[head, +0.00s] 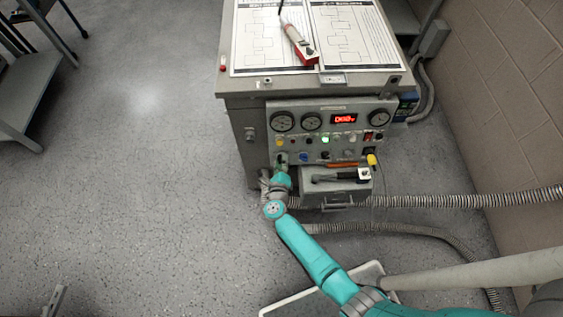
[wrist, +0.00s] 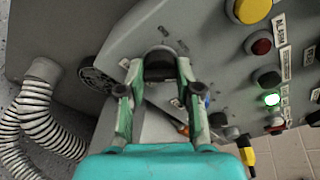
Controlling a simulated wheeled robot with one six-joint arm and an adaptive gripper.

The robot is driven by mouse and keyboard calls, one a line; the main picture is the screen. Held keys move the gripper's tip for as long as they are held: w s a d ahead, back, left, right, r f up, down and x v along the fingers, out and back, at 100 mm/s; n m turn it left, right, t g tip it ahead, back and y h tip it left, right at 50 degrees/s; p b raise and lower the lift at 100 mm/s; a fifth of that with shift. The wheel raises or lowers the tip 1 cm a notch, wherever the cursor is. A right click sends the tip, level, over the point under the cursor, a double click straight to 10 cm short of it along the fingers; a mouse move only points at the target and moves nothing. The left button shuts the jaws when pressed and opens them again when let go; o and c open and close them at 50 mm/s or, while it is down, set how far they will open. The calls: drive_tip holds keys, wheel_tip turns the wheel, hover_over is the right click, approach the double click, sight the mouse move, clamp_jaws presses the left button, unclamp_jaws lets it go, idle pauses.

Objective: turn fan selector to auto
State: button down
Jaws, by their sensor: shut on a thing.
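The control panel (head: 333,127) is on the front of a grey cabinet. A dark round selector knob (wrist: 160,56) on the panel's lower left shows in the wrist view, and I take it to be the fan selector. My gripper (wrist: 159,68) has its two green fingers closed on either side of this knob. Small label plates lie around the knob, but their words and the pointer position are too small or hidden to read. In the head view my gripper (head: 281,163) is at the panel's lower left and hides most of the knob.
Beside the knob are a yellow button (wrist: 252,10), a red button (wrist: 261,46) and a lit green lamp (wrist: 271,99). A drawer-like tray (head: 340,186) juts out below the panel. Ribbed conduits (head: 450,201) run along the floor at right. Open floor lies left.

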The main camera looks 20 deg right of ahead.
drive_tip(key=n, duration=0.6)
drive_tip(key=shift+n+t+h, duration=0.3)
drive_tip(key=shift+n+h, duration=0.1)
idle(0.4)
drive_tip(key=c, duration=0.8)
unclamp_jaws()
drive_tip(key=v, duration=1.2)
drive_tip(key=shift+a+f, duration=0.1)
drive_tip(key=shift+f, duration=0.05)
